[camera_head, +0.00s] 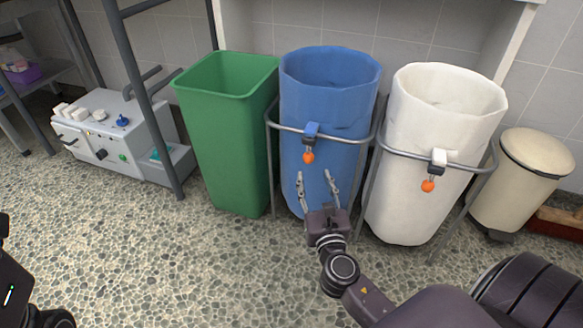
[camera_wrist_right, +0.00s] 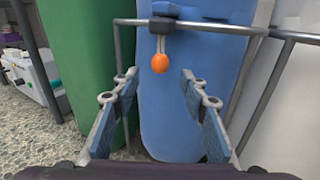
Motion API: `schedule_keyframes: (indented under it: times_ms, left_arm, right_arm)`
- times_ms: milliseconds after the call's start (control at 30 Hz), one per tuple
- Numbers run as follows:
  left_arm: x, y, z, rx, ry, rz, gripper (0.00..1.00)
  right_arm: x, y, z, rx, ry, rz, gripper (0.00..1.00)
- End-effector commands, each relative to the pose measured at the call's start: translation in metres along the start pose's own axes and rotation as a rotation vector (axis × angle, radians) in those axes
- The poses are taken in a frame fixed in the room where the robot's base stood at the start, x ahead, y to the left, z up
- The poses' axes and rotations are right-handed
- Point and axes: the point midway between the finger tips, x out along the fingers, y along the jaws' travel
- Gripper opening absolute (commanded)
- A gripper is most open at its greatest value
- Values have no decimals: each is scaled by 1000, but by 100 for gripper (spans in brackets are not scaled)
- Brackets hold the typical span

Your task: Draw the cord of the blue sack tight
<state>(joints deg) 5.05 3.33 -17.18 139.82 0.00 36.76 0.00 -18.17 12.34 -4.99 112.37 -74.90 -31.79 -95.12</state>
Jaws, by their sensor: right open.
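The blue sack (camera_head: 330,92) hangs open-mouthed in a grey metal ring stand, and its front fills the right wrist view (camera_wrist_right: 185,100). A blue cord lock (camera_head: 311,130) sits at the front of the ring, and an orange ball (camera_head: 308,157) hangs below it on a short cord. In the right wrist view the ball (camera_wrist_right: 160,63) hangs beyond and above the fingertips, roughly midway between them. My right gripper (camera_head: 317,178) is open and empty in front of the sack, below the ball and apart from it. My left gripper is out of view; only dark arm parts show at the left edge.
A green bin (camera_head: 225,140) stands left of the blue sack. A white sack (camera_head: 445,95) with its own orange ball (camera_head: 428,186) hangs in a ring stand at the right. A cream bin (camera_head: 520,180) stands beyond it. The pebbled floor in front is clear.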

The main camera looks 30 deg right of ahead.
Motion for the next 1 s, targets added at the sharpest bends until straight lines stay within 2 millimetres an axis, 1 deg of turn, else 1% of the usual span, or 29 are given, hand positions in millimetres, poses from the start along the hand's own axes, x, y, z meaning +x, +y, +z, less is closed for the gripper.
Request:
schedule_keyframes:
  times_ms: [33,167,400,600,733,967,1000]
  left_arm:
    - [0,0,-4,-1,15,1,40]
    - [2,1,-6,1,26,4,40]
    - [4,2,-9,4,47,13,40]
    - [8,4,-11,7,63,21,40]
    - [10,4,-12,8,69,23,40]
    - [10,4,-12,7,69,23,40]
    - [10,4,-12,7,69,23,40]
  right_arm:
    - [2,0,0,-13,-6,2,40]
    - [15,0,2,-16,-9,1,40]
    - [52,0,1,-14,-8,0,40]
    - [72,0,1,-13,-6,0,40]
    - [78,0,1,-12,-3,0,40]
    - [78,0,1,-11,-3,0,40]
    - [78,0,1,-11,-3,0,38]
